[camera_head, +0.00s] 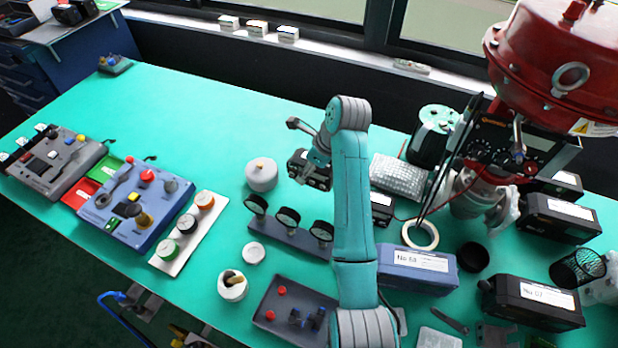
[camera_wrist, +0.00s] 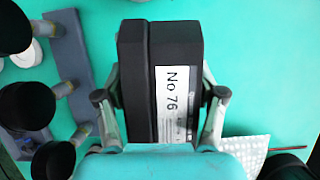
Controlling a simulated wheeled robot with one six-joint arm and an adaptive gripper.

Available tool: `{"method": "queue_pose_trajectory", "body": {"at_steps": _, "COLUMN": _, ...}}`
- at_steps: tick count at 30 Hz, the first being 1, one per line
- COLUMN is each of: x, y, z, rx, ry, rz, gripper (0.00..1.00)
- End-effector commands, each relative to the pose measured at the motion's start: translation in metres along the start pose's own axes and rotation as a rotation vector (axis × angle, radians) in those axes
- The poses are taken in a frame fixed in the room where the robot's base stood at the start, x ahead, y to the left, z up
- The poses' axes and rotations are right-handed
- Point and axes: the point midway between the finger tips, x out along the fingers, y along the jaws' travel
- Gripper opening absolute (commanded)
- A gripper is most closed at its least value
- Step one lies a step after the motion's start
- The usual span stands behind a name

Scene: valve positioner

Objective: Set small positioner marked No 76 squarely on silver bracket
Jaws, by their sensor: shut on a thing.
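The small positioner marked No 76 (camera_wrist: 136,85) is a black box with a white label, seen from above in the wrist view. My gripper (camera_wrist: 160,97) has one finger on each side of it and is shut on it. In the head view the black positioner (camera_head: 318,180) is at my gripper (camera_head: 306,158), above the middle of the green table; its height over the table is hard to tell. I cannot surely pick out the silver bracket; grey metal pieces (camera_head: 494,335) lie at the lower right edge, and a silvery valve yoke (camera_head: 468,197) stands under the red actuator.
Three black gauges on a grey bar (camera_head: 290,240) stand close to my gripper. A blue box (camera_head: 418,262), a black box (camera_head: 530,303), a tape roll (camera_head: 420,235) and bubble wrap (camera_head: 398,175) lie to the right.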

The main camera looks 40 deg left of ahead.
Motion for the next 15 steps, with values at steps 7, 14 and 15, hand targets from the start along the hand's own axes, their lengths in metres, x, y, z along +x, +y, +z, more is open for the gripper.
{"method": "queue_pose_trajectory", "body": {"at_steps": 7, "x": -0.029, "y": -0.001, "z": 0.012, "rx": -0.002, "ry": -0.002, "rz": -0.003, "gripper": 0.05}}
{"method": "queue_pose_trajectory", "body": {"at_steps": 14, "x": -0.061, "y": -0.001, "z": 0.026, "rx": -0.001, "ry": -0.002, "rz": -0.004, "gripper": 0.05}}
{"method": "queue_pose_trajectory", "body": {"at_steps": 15, "x": -0.068, "y": -0.001, "z": 0.029, "rx": -0.002, "ry": -0.002, "rz": -0.005, "gripper": 0.05}}
